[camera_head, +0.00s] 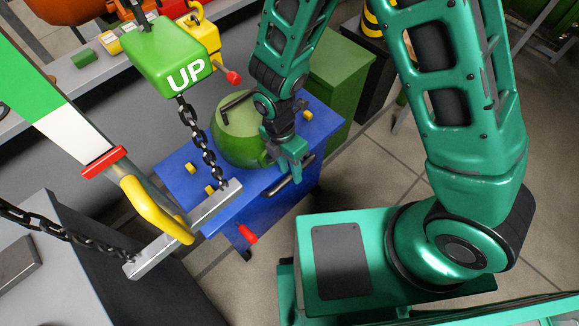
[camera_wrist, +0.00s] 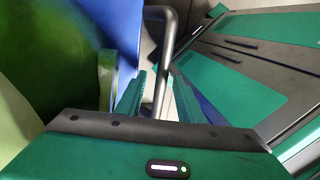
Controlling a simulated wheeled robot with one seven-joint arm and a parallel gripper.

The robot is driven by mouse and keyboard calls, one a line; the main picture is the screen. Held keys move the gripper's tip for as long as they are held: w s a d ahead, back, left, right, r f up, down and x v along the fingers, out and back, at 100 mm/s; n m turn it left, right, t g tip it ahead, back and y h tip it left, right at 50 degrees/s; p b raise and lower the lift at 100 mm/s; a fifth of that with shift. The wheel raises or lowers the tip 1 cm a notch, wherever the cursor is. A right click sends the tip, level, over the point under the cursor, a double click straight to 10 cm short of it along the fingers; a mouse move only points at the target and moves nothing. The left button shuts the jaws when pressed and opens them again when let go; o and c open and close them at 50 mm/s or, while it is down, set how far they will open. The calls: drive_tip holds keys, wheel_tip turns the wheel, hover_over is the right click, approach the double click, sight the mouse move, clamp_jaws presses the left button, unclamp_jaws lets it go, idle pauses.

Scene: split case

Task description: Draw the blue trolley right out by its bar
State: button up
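The blue trolley (camera_head: 225,219) stands on the floor in the middle of the head view, with a round green casing (camera_head: 237,140) on top. Its dark bar (camera_head: 280,188) runs along the trolley's near right side. My gripper (camera_head: 293,172) is at this bar, beside the green casing. In the wrist view the bar (camera_wrist: 169,38) comes down between my two green fingers (camera_wrist: 160,92). The fingers look apart, with a narrow gap beside the bar. Part of the bar is hidden behind the fingers in the head view.
A chain with a green "UP" block (camera_head: 167,55) hangs in front of the trolley. A metal beam (camera_head: 185,228) on chains crosses its left corner. A red grip (camera_head: 249,236) sticks out at its front. A green box (camera_head: 338,82) stands behind. Tiled floor (camera_head: 375,165) to the right is open.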

wheel_tip(320, 180, up, 11)
drive_tip(key=w+a, duration=0.1)
drive_tip(key=shift+w+f, duration=0.2)
drive_tip(key=shift+w, duration=0.2)
drive_tip(key=shift+a, duration=0.1)
idle(0.3)
drive_tip(key=w+d+r+m, duration=0.2)
drive_tip(key=d+r+m, duration=0.45)
drive_tip(key=d, duration=0.45)
drive_tip(key=w+d+r+m, duration=0.1)
drive_tip(key=d+r+m, duration=0.4)
drive_tip(key=d+m, duration=0.45)
drive_tip(key=s+d+r+m+t, duration=0.1)
drive_tip(key=s+d+r+m, duration=0.2)
drive_tip(key=s+d+m, duration=0.4)
drive_tip(key=s+d+r+m+y, duration=0.1)
drive_tip(key=s+d+r+m, duration=0.3)
drive_tip(key=s+d+m, duration=0.3)
drive_tip(key=d+m, duration=0.2)
drive_tip(key=d, duration=0.1)
drive_tip(key=shift+s+d+r+t+y, duration=0.15)
drive_tip(key=shift+s+d+t+y, duration=0.15)
drive_tip(key=shift+t, duration=0.1)
